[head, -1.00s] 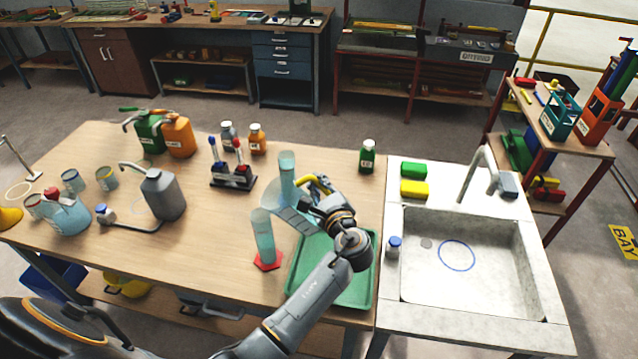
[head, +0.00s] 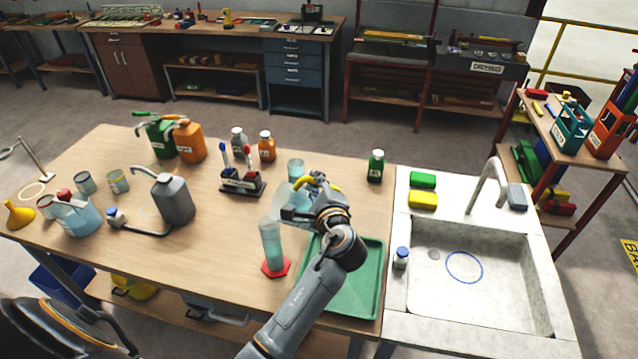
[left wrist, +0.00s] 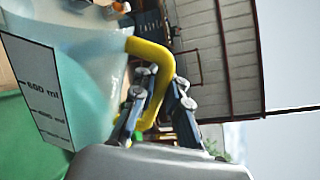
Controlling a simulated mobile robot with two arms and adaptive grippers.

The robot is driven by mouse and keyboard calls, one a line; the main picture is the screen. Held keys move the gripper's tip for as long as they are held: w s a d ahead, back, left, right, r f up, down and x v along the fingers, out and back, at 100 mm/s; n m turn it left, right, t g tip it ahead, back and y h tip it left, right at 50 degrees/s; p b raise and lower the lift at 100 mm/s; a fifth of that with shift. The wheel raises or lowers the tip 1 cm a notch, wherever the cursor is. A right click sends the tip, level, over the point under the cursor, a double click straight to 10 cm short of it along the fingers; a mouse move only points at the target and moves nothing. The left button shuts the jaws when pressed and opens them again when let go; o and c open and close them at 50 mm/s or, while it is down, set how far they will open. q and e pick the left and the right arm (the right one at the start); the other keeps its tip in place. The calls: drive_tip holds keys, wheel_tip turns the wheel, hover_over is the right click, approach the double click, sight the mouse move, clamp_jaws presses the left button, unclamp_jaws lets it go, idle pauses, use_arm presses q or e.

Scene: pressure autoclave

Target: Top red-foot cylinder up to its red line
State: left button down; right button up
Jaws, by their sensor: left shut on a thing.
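The red-foot cylinder (head: 271,244) stands upright on the table on its red foot (head: 276,268), with pale blue liquid in it. Its red line cannot be made out. My left gripper (head: 314,187) is shut on the yellow handle of a translucent jug (head: 288,203), just right of the cylinder's top. The jug is tilted left, its lip close to the cylinder's mouth; whether liquid is flowing cannot be told. In the left wrist view the jug (left wrist: 98,62) shows large, with a millilitre scale, and the gripper (left wrist: 160,105) is around its yellow handle. My right gripper is out of view.
Another pale blue vessel (head: 296,168) stands behind the jug. A green tray (head: 352,290) lies under my left arm. A pen holder (head: 242,183), a grey can (head: 173,199) and a green bottle (head: 375,166) stand around. A sink (head: 480,280) is at right.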

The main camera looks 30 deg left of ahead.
use_arm(q)
drive_tip(key=shift+s+a+r+n+h, duration=0.15)
drive_tip(key=shift+s+a+r+n, duration=0.3)
drive_tip(key=shift+a+r+n, duration=0.2)
drive_tip(key=shift+s+a+r+n+h, duration=0.15)
drive_tip(key=shift+s+a+r+n, duration=0.35)
drive_tip(key=shift+n, duration=0.25)
drive_tip(key=shift+w, duration=0.1)
drive_tip(key=shift+s+a+r+n, duration=0.2)
drive_tip(key=shift+a+n, duration=0.1)
drive_tip(key=shift+a, duration=0.05)
idle(0.4)
drive_tip(key=shift+s+a+r+n+t, duration=0.3)
drive_tip(key=shift+s+a+r+n, duration=0.15)
drive_tip(key=shift+a+n, duration=0.1)
idle(1.8)
drive_tip(key=shift+f, duration=0.1)
